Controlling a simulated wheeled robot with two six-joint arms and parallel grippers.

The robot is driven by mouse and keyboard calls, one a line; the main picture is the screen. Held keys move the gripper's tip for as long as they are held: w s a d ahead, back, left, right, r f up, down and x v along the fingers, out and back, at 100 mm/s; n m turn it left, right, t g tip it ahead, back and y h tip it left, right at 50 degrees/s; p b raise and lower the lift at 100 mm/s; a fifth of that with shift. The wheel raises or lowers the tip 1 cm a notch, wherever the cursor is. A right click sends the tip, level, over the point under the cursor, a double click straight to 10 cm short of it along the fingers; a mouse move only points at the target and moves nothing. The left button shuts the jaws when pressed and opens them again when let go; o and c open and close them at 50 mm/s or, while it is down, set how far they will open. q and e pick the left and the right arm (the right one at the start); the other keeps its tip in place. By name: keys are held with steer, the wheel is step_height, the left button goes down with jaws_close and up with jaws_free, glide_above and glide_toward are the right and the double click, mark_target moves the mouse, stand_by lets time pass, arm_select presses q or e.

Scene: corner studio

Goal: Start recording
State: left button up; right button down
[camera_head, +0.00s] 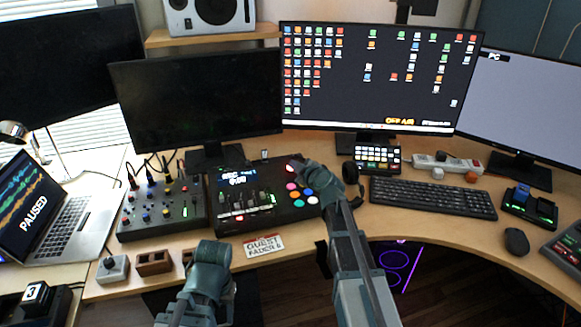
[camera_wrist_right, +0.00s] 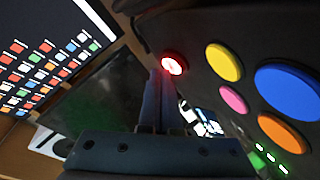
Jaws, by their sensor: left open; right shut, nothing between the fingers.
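A black console (camera_head: 262,205) stands mid-desk with a small display (camera_head: 236,179), whose text seems to begin with REC, plus faders and several coloured round pads. A glowing red button (camera_head: 290,169) sits near its back right edge; it also shows lit in the right wrist view (camera_wrist_right: 175,65). My right gripper (camera_head: 298,164) is shut and empty, its tips close beside the red button. I cannot tell if they touch it. In the right wrist view the closed fingers (camera_wrist_right: 159,85) point toward the button. My left gripper (camera_head: 212,250) is open at the desk's front edge, away from the console.
A mixer (camera_head: 160,208) and a laptop (camera_head: 62,215) reading PAUSED stand left. A monitor (camera_head: 375,80) reading OFF AIR stands behind. A small keypad (camera_head: 377,157), keyboard (camera_head: 432,197) and mouse (camera_head: 517,241) are right. A GUEST FADER label (camera_head: 263,246) lies in front of the console.

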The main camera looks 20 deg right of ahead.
steer(key=shift+r, duration=0.15)
steer(key=s+r+p, duration=0.2)
steer(key=r+p, duration=0.3)
steer(key=shift+s+r, duration=0.1)
steer(key=shift+s, duration=0.3)
steer(key=shift+s+d, duration=0.1)
stand_by(0.6)
